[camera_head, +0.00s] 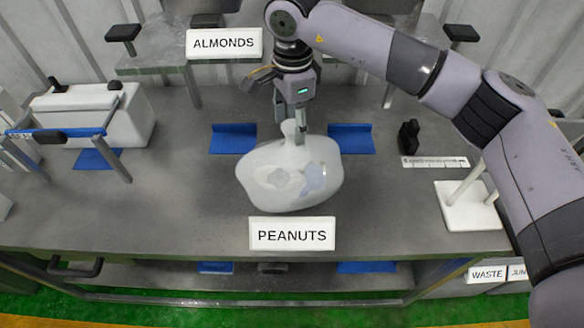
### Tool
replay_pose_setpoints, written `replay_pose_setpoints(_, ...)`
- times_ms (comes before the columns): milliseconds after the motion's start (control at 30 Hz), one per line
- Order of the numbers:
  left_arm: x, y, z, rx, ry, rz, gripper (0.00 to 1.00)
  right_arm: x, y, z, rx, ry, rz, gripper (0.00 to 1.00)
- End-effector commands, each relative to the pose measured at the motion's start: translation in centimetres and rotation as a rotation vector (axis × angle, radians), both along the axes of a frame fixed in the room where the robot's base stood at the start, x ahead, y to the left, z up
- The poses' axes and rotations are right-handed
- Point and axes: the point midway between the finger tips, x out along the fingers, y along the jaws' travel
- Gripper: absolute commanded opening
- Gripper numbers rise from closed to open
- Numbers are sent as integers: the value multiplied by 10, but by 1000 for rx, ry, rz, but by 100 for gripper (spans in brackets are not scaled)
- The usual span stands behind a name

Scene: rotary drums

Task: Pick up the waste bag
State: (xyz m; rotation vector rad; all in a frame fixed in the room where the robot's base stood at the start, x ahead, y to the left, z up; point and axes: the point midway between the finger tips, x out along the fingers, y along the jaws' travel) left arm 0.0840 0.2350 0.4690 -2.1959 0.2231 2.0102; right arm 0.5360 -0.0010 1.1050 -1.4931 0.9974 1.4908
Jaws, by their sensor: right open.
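The waste bag (262,178) is whitish and translucent, with grey and bluish contents showing through. It is upright in the middle of the grey table, behind the PEANUTS sign, with its narrow neck pointing up. My right gripper (298,128) points down from above, its fingers at the bag's neck. The jaws are open. One finger shows in front of the neck; the other is partly hidden, and I cannot tell whether either touches the bag. My left gripper is not in view.
Blue brackets stand left (233,138) and right (352,138) behind the bag. A white box (92,115) stands at the left. A white stand with pegs (467,206) and a black object (409,137) are at the right. The ALMONDS sign (224,43) is at the back.

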Motion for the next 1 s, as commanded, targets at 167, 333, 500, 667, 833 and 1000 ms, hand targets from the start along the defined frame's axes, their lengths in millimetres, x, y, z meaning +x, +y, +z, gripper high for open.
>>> replay_pose_setpoints(167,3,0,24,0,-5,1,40,3,1,-24,-1,5,0,53)
replay_pose_setpoints(333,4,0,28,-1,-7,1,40,4,1,-42,0,3,0,53)
replay_pose_setpoints(500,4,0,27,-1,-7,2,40,4,1,-44,1,1,0,53)
replay_pose_setpoints(667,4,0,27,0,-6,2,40,4,1,-43,1,1,0,46)
replay_pose_setpoints(833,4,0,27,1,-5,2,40,4,1,-43,1,1,0,35)
replay_pose_setpoints(1000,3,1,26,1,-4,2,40,4,1,-43,1,1,0,24)
